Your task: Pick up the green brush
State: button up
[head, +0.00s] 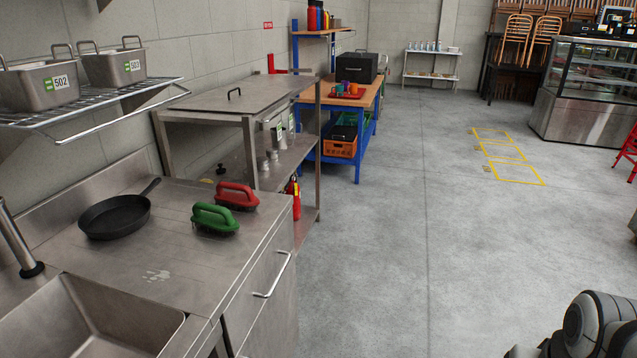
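A green brush (215,217) with a looped handle and dark bristles rests on the steel counter (180,257), close to its right edge. A red brush (237,196) of the same shape lies just behind it and slightly to the right, very near it. Part of my arm shows at the bottom right corner, over the floor and well away from the brushes. My gripper is not in view.
A black frying pan (115,217) sits left of the brushes. A steel sink (90,325) is in front. A wire shelf (100,103) with two steel bins overhangs the counter's left side. The concrete floor (400,230) right of the counter is clear.

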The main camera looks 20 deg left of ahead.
aim_at(224, 222)
jog(key=i, duration=1.95)
jog(key=u, duration=3.3)
jog(key=i, duration=1)
jog(key=z, duration=0.05)
